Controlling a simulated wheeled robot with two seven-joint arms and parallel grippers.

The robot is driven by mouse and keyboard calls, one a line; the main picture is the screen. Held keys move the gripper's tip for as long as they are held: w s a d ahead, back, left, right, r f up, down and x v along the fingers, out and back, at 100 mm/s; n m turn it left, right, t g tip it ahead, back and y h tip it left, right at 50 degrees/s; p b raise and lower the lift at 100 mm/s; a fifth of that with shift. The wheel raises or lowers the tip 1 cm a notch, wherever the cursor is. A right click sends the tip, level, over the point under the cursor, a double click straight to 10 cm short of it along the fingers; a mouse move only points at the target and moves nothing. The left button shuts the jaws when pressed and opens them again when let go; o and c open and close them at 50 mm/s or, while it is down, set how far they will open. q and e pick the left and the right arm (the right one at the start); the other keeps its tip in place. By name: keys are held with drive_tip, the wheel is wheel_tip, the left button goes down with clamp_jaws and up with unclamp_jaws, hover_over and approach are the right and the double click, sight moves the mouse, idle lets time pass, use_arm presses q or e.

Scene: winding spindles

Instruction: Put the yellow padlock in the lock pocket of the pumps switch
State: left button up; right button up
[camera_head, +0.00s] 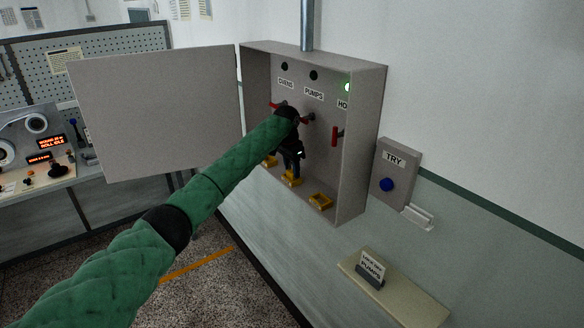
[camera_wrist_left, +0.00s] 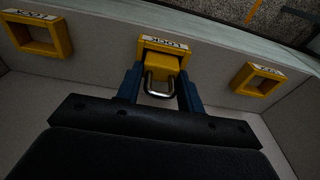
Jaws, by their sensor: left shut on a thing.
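The yellow padlock (camera_wrist_left: 161,63) is between the blue fingers of my left gripper (camera_wrist_left: 159,82), its metal shackle (camera_wrist_left: 159,90) toward the wrist. Its body lies at the opening of the middle yellow lock pocket (camera_wrist_left: 164,44); how deep it sits I cannot tell. In the head view my left gripper (camera_head: 292,158) is inside the grey switch box, just over that middle pocket (camera_head: 291,180), below the PUMPS label (camera_head: 314,94). The padlock is hard to make out there. My arm partly hides the red pumps handle (camera_head: 309,118). My right gripper is not in view.
Other yellow pockets flank it, one at the right (camera_head: 320,201). The box door (camera_head: 155,115) stands open to the left. A TRY box (camera_head: 396,170) and a shelf (camera_head: 405,297) with a sign are at right.

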sight(291, 163)
use_arm(q)
drive_tip(key=shift+f, duration=0.25)
drive_tip(key=o, duration=1.1)
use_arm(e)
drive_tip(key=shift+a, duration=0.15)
use_arm(q)
drive_tip(key=shift+r+b, duration=0.4)
drive_tip(key=shift+b, duration=0.1)
drive_tip(key=r+b, duration=0.2)
drive_tip(key=r, duration=0.2)
drive_tip(key=shift+s+a+r+b, duration=0.15)
drive_tip(key=shift+a+r+b, duration=0.15)
drive_tip(key=shift+r+b, duration=0.1)
drive_tip(key=shift+s+r+b, duration=0.1)
drive_tip(key=shift+r+b, duration=0.2)
drive_tip(key=shift+r, duration=0.45)
drive_tip(key=shift+a+r, duration=0.1)
drive_tip(key=shift+r, duration=0.25)
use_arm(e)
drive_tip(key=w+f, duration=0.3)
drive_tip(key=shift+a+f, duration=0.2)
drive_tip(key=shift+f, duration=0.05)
